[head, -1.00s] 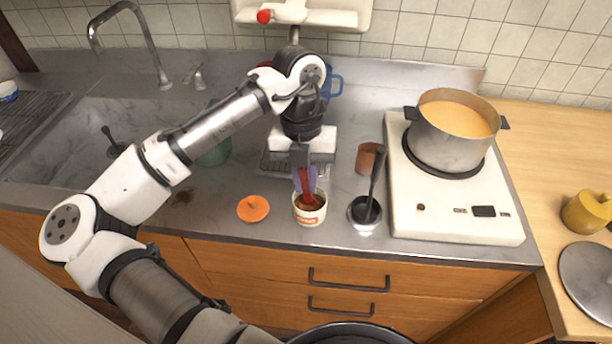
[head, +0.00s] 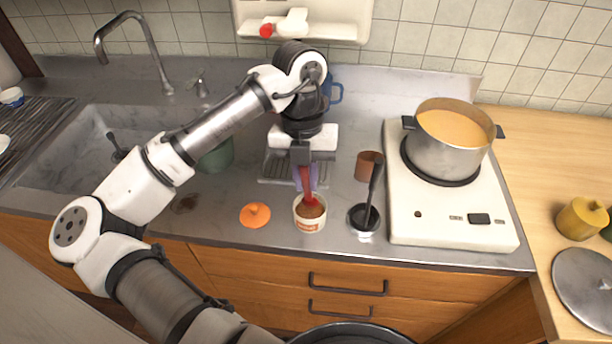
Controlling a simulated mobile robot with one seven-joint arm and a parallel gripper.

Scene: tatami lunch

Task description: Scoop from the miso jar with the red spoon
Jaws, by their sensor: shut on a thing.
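The miso jar (head: 309,223) is a small white tub with an orange-red label and brown miso inside, near the counter's front edge. My gripper (head: 303,165) points down just behind and above the jar, shut on the red spoon (head: 306,182). The spoon hangs steeply, its lower end at the jar's mouth, over or in the miso; I cannot tell how deep. An orange lid (head: 255,215) lies on the counter left of the jar.
A black ladle (head: 374,185) stands in a small holder right of the jar, with a brown cup (head: 368,166) behind. A pot (head: 448,150) of orange soup sits on the white stove (head: 455,228). The sink (head: 75,150) is at left.

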